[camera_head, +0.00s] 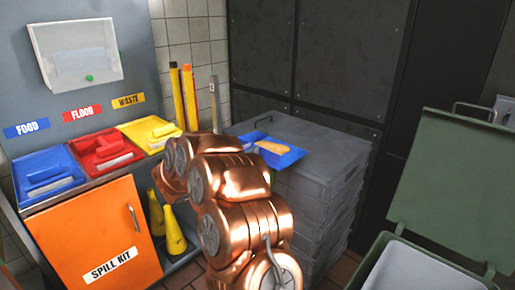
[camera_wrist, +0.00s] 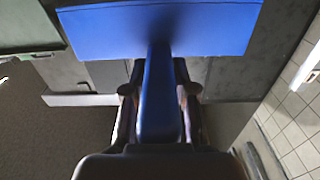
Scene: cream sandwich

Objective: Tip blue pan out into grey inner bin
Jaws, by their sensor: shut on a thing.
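The blue pan (camera_head: 290,158) is held out over the grey crate stack in the head view, with a tan load (camera_head: 272,147) in it. In the wrist view the pan (camera_wrist: 110,32) spans the top, and its blue handle runs down between my fingers. My gripper (camera_wrist: 158,105) is shut on that handle. My arm hides most of the gripper in the head view. The grey inner bin (camera_head: 408,270) sits inside the green bin at the lower right, to the right of the pan and apart from it. Its floor is out of view.
The green bin's lid (camera_head: 450,185) stands raised behind its opening. The stacked grey crates (camera_head: 318,190) stand between my arm and the bin. An orange spill-kit cabinet (camera_head: 90,240) with blue, red and yellow trays is at the left. Yellow-handled tools (camera_head: 190,95) lean at the wall.

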